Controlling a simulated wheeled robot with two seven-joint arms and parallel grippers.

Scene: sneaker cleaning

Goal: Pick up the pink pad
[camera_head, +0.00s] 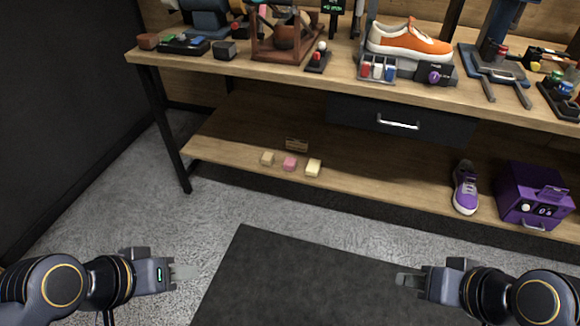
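The pink pad (290,163) lies on the wooden lower shelf (380,186) under the workbench. It sits in a short row between a tan pad (267,158) on its left and a pale yellow pad (313,167) on its right. My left gripper (184,272) is low at the left, over the grey floor, well in front of the shelf and away from the pads. My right gripper (408,280) is low at the right, over the dark mat. Both appear empty. The fingers are seen edge-on, so I cannot tell whether either is open or shut.
A purple sneaker (465,188) and a purple box (533,196) stand at the shelf's right end. The bench top (290,73) overhangs the shelf, and a black leg (167,130) stands at its left. A dark mat (300,265) covers the floor in front.

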